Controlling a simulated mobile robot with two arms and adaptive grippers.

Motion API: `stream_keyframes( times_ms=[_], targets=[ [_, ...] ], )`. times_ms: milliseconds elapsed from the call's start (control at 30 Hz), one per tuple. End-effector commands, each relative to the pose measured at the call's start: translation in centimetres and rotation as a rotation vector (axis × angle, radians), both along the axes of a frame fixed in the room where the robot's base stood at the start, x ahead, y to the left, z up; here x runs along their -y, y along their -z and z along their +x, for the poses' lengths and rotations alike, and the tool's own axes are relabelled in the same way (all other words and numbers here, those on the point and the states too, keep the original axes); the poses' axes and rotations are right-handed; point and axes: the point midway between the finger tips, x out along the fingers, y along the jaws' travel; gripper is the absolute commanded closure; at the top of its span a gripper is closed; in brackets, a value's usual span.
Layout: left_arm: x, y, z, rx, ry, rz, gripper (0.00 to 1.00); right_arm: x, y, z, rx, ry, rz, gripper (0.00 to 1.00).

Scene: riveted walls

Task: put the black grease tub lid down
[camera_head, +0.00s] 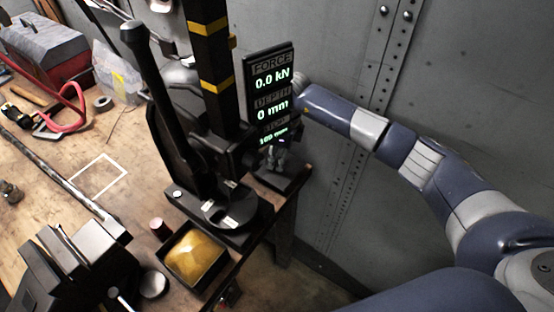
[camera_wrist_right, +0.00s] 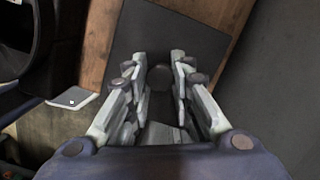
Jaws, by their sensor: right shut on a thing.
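The black grease tub lid (camera_wrist_right: 185,30) is a dark flat square with a round knob (camera_wrist_right: 159,77). My right gripper (camera_wrist_right: 164,62) is shut on that knob in the right wrist view. The open grease tub (camera_head: 166,262), with yellow grease inside, stands at the bench's front edge. My left gripper is not in view.
A black press with a long lever (camera_head: 150,85) and a force display (camera_head: 272,90) stands between tub and lid. A white square outline (camera_head: 98,175) on the bench is empty. A vise-like black block (camera_head: 85,262) and a red toolbox (camera_head: 45,55) are left. The riveted wall is close behind.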

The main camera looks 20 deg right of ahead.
Motion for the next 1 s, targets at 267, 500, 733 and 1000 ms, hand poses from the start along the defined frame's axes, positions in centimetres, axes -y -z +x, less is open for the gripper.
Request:
stream_keyframes(
  times_ms=[267, 500, 733, 1000],
  targets=[
    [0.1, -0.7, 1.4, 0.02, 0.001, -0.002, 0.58, 0.0, 1.9, 0.0, 0.0, 0.0, 0.0, 1.0],
    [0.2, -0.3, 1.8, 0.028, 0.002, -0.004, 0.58, 0.0, 2.2, 0.0, 0.0, 0.0, 0.0, 0.74],
    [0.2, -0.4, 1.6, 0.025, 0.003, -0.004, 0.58, 0.0, 2.1, 0.0, -0.001, 0.0, 0.0, 0.58],
    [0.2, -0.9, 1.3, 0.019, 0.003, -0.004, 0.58, 0.0, 1.6, 0.0, -0.001, 0.0, 0.0, 0.58]
  ],
)
